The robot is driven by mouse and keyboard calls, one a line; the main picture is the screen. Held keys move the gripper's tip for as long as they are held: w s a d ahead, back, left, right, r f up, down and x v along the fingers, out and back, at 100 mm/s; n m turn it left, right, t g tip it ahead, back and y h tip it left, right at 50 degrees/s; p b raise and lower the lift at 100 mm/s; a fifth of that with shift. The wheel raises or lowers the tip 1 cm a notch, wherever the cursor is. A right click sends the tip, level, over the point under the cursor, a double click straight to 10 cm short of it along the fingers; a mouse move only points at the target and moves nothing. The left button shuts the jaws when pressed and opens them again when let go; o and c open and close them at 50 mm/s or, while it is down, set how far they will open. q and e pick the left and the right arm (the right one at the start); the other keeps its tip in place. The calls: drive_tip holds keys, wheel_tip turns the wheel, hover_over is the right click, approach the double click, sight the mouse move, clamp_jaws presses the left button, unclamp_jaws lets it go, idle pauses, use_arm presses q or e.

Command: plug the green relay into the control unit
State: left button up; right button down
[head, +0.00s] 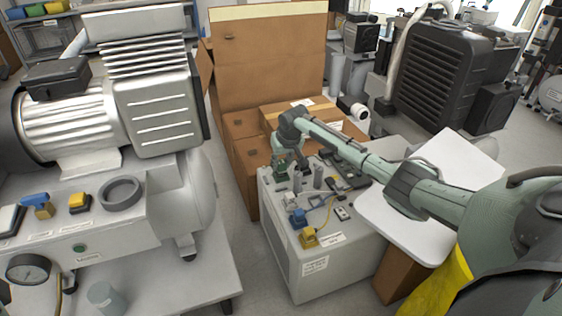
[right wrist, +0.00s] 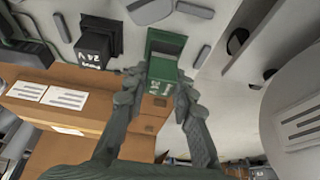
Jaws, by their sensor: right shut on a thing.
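The control unit (head: 335,262) is a light grey box in the middle of the head view, with sockets and coloured parts on its top. My right gripper (head: 283,163) reaches down over its far left corner. In the right wrist view, the gripper (right wrist: 160,98) is shut on the green relay (right wrist: 163,70), with one finger on each side. A green part (right wrist: 165,42) lies directly beyond the relay; I cannot tell whether it is a socket or whether they touch. The relay is mostly hidden by the gripper in the head view. My left gripper is not in view.
Blue (head: 298,218) and yellow (head: 308,239) parts sit on the unit's near side. Cardboard boxes (head: 240,150) stand behind, and a large compressor (head: 165,110) stands left.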

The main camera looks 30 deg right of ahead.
drive_tip(key=shift+p, duration=0.4)
idle(0.3)
drive_tip(key=shift+f, duration=0.45)
drive_tip(key=shift+f, duration=0.5)
idle(0.7)
drive_tip(key=c, duration=1.2)
unclamp_jaws()
drive_tip(key=shift+f, duration=0.2)
drive_tip(key=shift+r, duration=0.1)
drive_tip(key=o, duration=0.4)
drive_tip(key=shift+c, duration=0.2)
